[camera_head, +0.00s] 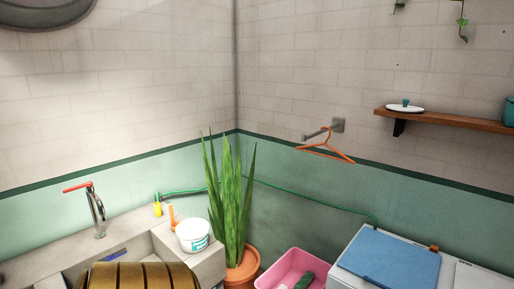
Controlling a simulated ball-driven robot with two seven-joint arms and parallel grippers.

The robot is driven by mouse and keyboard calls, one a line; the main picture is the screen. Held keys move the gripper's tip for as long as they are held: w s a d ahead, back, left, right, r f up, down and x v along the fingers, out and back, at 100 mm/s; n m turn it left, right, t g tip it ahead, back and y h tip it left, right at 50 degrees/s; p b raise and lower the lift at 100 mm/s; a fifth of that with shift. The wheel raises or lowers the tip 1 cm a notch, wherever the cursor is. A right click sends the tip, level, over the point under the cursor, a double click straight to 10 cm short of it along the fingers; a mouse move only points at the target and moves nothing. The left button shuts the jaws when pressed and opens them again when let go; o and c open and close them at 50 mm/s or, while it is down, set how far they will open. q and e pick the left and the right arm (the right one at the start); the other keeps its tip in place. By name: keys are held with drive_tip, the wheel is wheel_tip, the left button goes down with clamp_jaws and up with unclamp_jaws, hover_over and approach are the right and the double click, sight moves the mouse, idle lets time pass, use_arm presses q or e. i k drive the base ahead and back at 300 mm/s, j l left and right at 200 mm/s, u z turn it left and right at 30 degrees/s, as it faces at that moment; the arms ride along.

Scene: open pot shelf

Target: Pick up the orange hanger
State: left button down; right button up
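The orange hanger (326,152) hangs from a grey wall hook (337,126) on the right-hand wall, near the room's corner. Its thin triangular frame hangs free below the hook, against the brick and green wall. Neither of my grippers shows in the head view, so their place relative to the hanger cannot be told.
A plant (231,200) in a terracotta pot stands in the corner. A pink basin (289,270) and a white machine with a blue lid (390,262) stand below the hanger. A wooden shelf (447,119) is to its right. A sink counter with a faucet (97,213) is left.

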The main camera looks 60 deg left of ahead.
sight(349, 162)
drive_tip(key=u, duration=1.6)
drive_tip(key=i+l+u, duration=0.1)
drive_tip(key=i+u, duration=0.3)
drive_tip(key=i, duration=0.3)
